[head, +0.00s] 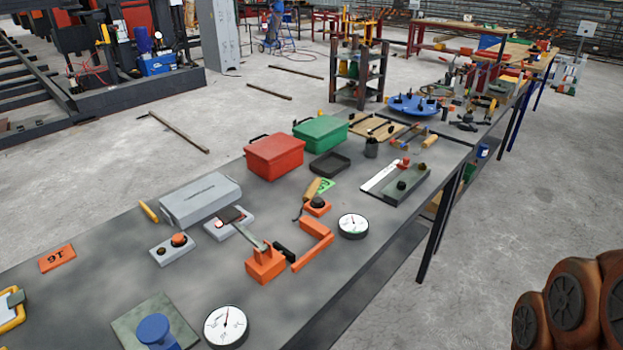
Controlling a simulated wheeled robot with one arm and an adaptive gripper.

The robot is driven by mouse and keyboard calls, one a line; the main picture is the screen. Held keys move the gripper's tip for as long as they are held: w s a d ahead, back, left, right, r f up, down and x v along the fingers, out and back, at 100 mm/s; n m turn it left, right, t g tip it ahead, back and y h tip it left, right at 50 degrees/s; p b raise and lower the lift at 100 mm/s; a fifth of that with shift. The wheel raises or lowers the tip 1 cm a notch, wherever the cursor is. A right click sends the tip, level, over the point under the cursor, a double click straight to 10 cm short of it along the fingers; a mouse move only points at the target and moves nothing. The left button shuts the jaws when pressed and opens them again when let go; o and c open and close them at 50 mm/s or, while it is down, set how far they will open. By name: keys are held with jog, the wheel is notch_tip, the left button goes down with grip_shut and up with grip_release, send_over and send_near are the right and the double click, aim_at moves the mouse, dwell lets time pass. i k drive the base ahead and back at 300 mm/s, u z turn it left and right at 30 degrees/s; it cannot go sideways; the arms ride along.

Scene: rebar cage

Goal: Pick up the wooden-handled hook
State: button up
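What looks like the wooden-handled hook (312,188) lies on the grey workbench (225,275), near the middle of the picture. Its tan handle points up and away, and a thin dark bent part runs down from it to the left. A green tag (326,186) lies against its right side. An orange block with a black knob (318,206) sits just in front of it and is close to the dark part. My gripper is not in view; only rounded orange-brown parts, probably of my arm, show at the lower right.
A red box (274,157), a green box (320,133) and a black tray (330,165) stand behind the hook. An orange clamp-like tool (266,263) and a round dial gauge (353,226) are in front. Bare concrete floor (510,240) lies right of the bench.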

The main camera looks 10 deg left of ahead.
aim_at(315, 184)
jog(key=u, duration=0.5)
jog(key=i, duration=0.75)
jog(key=u, duration=1.1)
jog(key=i, duration=0.2)
jog(key=u, duration=0.2)
